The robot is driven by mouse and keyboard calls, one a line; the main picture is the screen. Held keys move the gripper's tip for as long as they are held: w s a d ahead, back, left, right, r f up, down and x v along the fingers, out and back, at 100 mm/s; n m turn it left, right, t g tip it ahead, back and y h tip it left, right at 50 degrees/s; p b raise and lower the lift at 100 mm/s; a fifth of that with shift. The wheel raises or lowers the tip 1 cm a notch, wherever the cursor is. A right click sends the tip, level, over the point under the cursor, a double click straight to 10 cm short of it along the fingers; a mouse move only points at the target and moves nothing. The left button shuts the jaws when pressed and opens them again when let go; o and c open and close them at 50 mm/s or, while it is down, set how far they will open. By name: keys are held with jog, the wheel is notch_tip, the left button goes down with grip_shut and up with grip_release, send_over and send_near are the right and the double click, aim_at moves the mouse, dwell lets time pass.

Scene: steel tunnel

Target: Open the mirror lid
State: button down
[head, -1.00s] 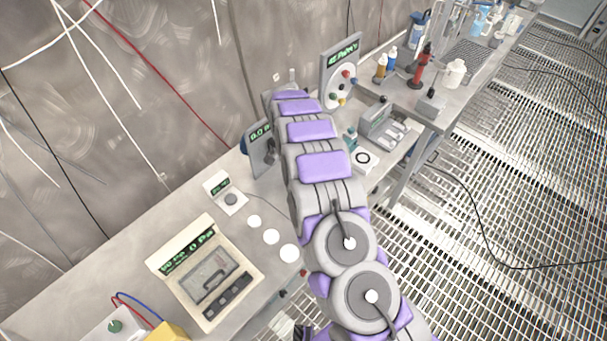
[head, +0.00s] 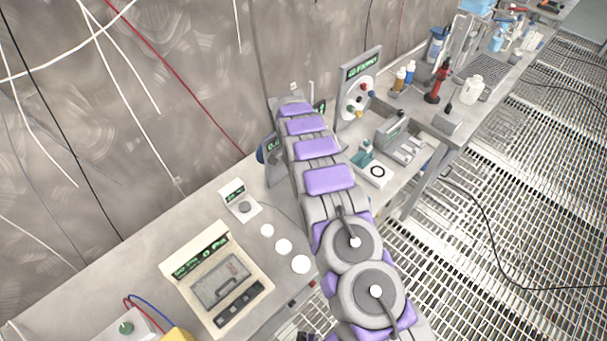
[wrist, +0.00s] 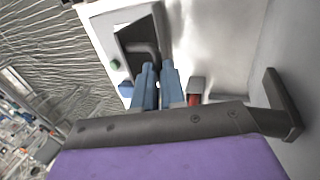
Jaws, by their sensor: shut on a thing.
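My gripper (wrist: 157,66) shows in the wrist view as two blue fingers close together. Their tips are at a dark, framed recess (wrist: 136,36) in a white panel (wrist: 100,25). A grey bent handle (wrist: 143,48) lies in this recess, and the fingers appear shut on its lower end; the contact is small and partly hidden. I cannot tell for sure which part is the mirror lid. In the head view my arm reaches away along the bench to the wall, and its own links hide the gripper.
A grey display panel (head: 275,162) stands close left of my arm. An upright panel with coloured knobs (head: 358,88) stands to its right. A cream instrument (head: 216,282) lies on the near bench. Bottles (head: 472,90) stand on the far bench. The grated floor (head: 520,190) is mostly clear.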

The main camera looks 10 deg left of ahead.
jog(key=shift+s+d+f, duration=0.15)
jog(key=shift+d+f, duration=0.1)
jog(key=c, duration=1.4)
grip_release()
jog(key=shift+w+f, duration=0.1)
jog(key=shift+w, duration=0.1)
jog(key=shift+o, duration=1)
jog(key=shift+s+r, duration=0.1)
jog(key=shift+r, duration=0.1)
jog(key=shift+a, duration=0.1)
